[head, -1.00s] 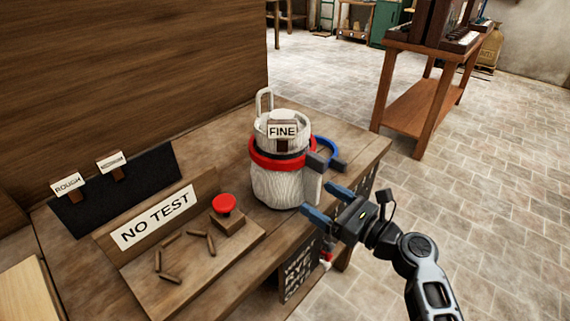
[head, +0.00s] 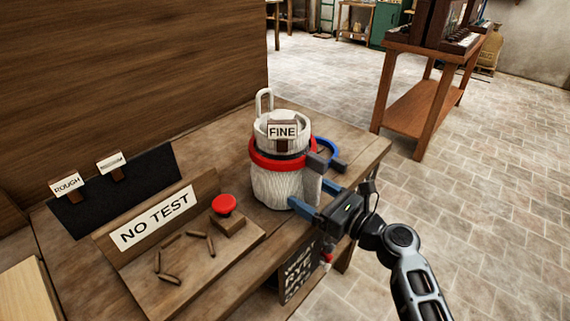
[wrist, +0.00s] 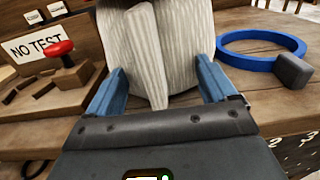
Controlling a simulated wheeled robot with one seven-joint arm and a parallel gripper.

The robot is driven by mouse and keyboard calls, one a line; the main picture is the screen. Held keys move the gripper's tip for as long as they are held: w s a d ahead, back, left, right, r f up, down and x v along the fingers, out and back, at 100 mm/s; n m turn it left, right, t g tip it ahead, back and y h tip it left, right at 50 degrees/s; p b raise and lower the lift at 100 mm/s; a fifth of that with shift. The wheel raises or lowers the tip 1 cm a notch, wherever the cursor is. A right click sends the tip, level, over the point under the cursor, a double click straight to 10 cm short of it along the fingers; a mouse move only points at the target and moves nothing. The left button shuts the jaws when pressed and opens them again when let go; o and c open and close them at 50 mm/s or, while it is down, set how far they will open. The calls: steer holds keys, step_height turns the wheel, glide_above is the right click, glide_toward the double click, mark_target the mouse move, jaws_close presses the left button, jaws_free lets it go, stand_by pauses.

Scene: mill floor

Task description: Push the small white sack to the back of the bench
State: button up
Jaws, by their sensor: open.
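The small white sack (head: 280,186) stands upright on the wooden bench (head: 345,148). A red band (head: 262,165) with a grey block circles it, and a "FINE" tag (head: 283,132) shows at its upper part. My gripper (head: 313,198) is open at the sack's front right side, low over the bench. In the wrist view the sack (wrist: 185,40) fills the space between the two blue fingers. The left finger overlaps its edge; I cannot tell whether either finger touches it. The sack's top is out of the wrist view.
A blue ring (wrist: 262,37) with a dark block lies right of the sack. Left of it are a red button (head: 223,204), a "NO TEST" sign (head: 155,218) and several small brown pieces. A wooden wall (head: 130,70) stands left. A wooden stand (head: 425,105) is at the back right.

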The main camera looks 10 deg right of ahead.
steer(key=shift+b+x, duration=0.35)
steer(key=shift+x, duration=1.95)
steer(key=shift+w+a, duration=0.1)
steer(key=shift+b+x, duration=0.65)
steer(key=shift+x, duration=1.7)
steer(key=shift+b+x, duration=0.9)
steer(key=shift+x, duration=1.6)
steer(key=shift+w, duration=0.1)
steer(key=shift+b+x, duration=1.25)
steer(key=shift+x, duration=1.15)
steer(key=shift+w+a, duration=0.1)
